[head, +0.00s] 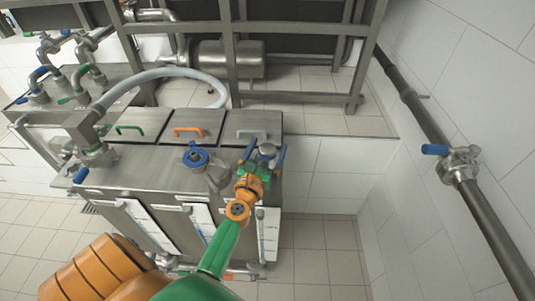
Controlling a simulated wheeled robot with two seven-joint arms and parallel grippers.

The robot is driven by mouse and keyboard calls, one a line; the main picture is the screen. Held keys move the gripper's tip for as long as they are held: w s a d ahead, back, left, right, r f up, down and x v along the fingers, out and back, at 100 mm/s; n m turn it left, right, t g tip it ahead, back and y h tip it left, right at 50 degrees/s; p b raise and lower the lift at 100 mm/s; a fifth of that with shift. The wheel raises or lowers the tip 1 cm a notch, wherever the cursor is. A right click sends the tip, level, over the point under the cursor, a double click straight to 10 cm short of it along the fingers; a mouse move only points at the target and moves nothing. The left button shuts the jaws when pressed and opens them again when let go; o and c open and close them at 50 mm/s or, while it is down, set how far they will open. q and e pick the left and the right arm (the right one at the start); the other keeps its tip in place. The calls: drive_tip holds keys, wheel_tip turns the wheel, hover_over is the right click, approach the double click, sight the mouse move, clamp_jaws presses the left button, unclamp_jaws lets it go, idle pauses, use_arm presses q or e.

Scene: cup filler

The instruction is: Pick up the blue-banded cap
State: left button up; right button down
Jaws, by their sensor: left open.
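A round piece with a blue ring and grey centre (195,157), which looks like the blue-banded cap, is on the steel machine top. A grey cylindrical part (216,174) stands just right of it. My left gripper (266,153), on a green and orange arm, is open to the right of both, over the machine's right end. A small grey rounded piece (267,148) shows between its fingers; I cannot tell whether they touch it. My right gripper is not in view.
The steel machine (140,165) has lids with green (129,129), orange (188,131) and grey (252,133) handles along its back. A pale hose (165,73) arches behind. A wall pipe with a blue-handled valve (452,152) is at right. Tiled floor at lower right is clear.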

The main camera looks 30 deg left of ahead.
use_arm(q)
drive_tip(key=shift+s, duration=0.1)
drive_tip(key=c, duration=0.4)
drive_tip(key=shift+r, duration=0.1)
clamp_jaws()
